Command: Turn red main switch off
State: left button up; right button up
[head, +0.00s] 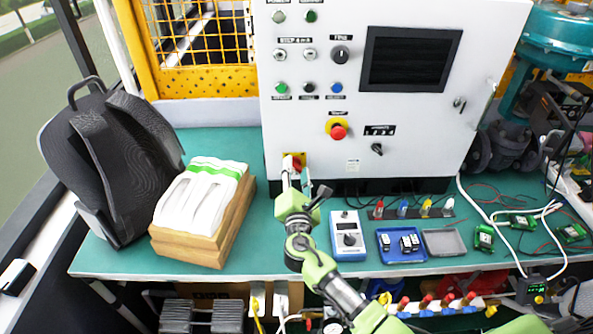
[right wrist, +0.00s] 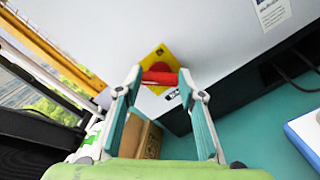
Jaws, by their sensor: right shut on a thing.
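The red main switch (head: 297,163) sits on a yellow plate at the lower left of the white control cabinet (head: 300,110). My right gripper (head: 289,172) reaches up to it from below in the head view and partly hides it. In the right wrist view the red switch handle (right wrist: 160,78) lies between the fingertips of my right gripper (right wrist: 159,80), which is shut on it. The yellow plate (right wrist: 162,58) shows behind the handle, tilted in this view. My left gripper is not in view.
A red emergency button (head: 338,131) is on the cabinet, right of the switch. A black backpack (head: 115,160) and a wooden box (head: 192,245) with white items stand left on the green bench. A multimeter (head: 348,236) and blue tray (head: 401,246) lie right of my arm.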

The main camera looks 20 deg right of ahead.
jog(key=o, duration=1.1)
jog(key=v, duration=1.2)
